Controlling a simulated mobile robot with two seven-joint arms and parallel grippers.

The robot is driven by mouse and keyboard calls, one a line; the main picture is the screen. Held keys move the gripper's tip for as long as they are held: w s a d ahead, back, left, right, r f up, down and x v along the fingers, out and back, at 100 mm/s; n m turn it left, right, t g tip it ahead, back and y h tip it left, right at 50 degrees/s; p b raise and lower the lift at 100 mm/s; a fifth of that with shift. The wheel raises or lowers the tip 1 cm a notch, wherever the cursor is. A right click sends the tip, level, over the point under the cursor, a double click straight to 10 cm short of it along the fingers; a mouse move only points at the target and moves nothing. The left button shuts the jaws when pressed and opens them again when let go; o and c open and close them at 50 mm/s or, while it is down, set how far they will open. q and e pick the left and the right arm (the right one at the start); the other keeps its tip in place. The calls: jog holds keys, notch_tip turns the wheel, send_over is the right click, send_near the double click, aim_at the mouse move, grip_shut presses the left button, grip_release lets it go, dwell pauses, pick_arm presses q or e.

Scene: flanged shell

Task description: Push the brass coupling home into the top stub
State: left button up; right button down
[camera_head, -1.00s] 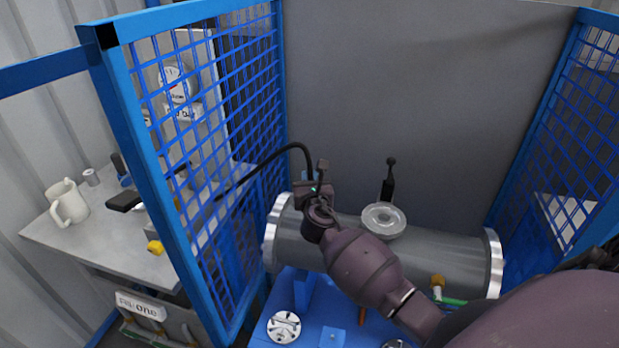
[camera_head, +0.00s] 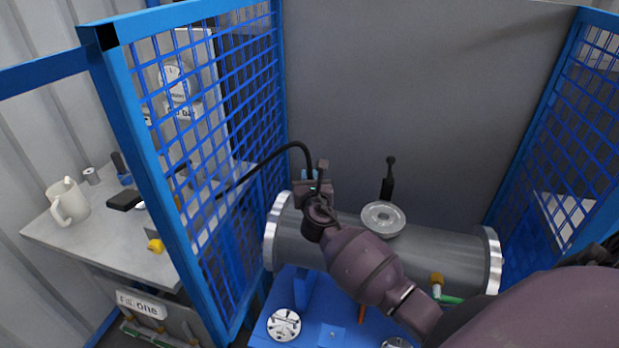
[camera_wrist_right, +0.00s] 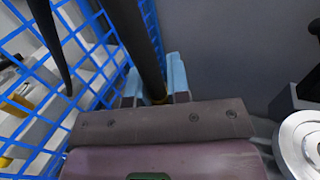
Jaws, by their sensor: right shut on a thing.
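My right gripper (camera_head: 308,178) is over the left part of the grey flanged shell (camera_head: 430,250). In the right wrist view its light blue fingers (camera_wrist_right: 154,80) are shut around the end of a black hose (camera_wrist_right: 138,35). A small brass-coloured bit, the brass coupling (camera_wrist_right: 158,99), shows between the fingers at the hose's end. The top stub is hidden behind my gripper and wrist, so I cannot tell whether the coupling touches it or how deep it sits. My left gripper is not in view.
A round flange (camera_head: 383,218) and a black lever (camera_head: 388,180) stand right of my gripper. A brass fitting with a green hose (camera_head: 437,282) is low on the shell. Blue mesh guards (camera_head: 225,150) flank both sides. A bench with a mug (camera_head: 68,203) is outside the left guard.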

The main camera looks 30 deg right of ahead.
dwell(0.9)
jog(key=shift+p, duration=0.4)
dwell(0.4)
jog(key=shift+f+b, duration=0.6)
jog(key=shift+f, duration=0.2)
jog(key=shift+f+b, duration=0.3)
jog(key=shift+f, duration=0.15)
jog(key=shift+f+b, duration=0.3)
jog(key=shift+f, duration=0.1)
jog(key=shift+f+b, duration=0.3)
jog(key=shift+f, duration=0.1)
